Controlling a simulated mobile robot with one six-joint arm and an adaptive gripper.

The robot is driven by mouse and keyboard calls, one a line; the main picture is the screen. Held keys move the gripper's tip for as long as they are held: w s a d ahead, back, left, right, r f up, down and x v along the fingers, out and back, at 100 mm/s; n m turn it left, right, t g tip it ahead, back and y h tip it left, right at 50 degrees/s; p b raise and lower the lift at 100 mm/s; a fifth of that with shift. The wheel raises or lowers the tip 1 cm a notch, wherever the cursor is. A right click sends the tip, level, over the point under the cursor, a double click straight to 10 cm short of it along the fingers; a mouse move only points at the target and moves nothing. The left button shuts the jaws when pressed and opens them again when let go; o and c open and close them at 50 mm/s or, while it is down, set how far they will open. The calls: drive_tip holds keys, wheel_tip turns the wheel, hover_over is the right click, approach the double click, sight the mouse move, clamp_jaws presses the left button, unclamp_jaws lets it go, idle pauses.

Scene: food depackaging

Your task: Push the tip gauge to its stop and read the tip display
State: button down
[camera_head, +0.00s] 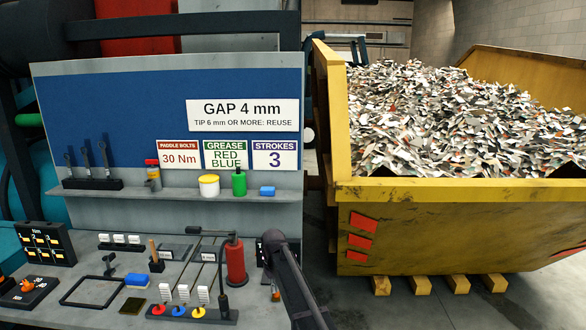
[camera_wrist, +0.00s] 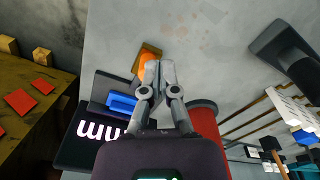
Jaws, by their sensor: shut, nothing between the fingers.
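In the wrist view, my gripper (camera_wrist: 160,70) is shut and empty, with its fingertips together beside an orange part (camera_wrist: 149,58). A black device with a lit display (camera_wrist: 92,130), which looks like the tip gauge, lies just left of and below the fingers. A blue block (camera_wrist: 122,103) sits on it. The display appears upside down and shows part of "mm"; any digits are hidden behind my gripper. I cannot tell whether the fingers touch the gauge. In the head view, the orange part (camera_head: 276,293) shows near the bench edge; my arm hides the fingers and most of the gauge.
A red cylinder (camera_head: 236,264) stands close left of my arm. A rack with red, blue and yellow knobs (camera_head: 190,314) is at the bench front. A sign (camera_head: 242,114) reads "GAP 4 mm, TIP 6 mm OR MORE: REUSE". A yellow skip (camera_head: 430,190) stands right.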

sight(275, 312)
drive_tip(key=shift+f+b, duration=2.55)
drive_tip(key=shift+f, duration=0.2)
drive_tip(key=shift+w+r, duration=0.1)
drive_tip(key=shift+w, duration=1.1)
drive_tip(key=shift+s, duration=0.1)
idle(0.4)
drive_tip(key=shift+s, duration=2.45)
drive_tip(key=shift+r, duration=0.1)
wheel_tip(275, 312, up, 7)
drive_tip(key=p, duration=0.7)
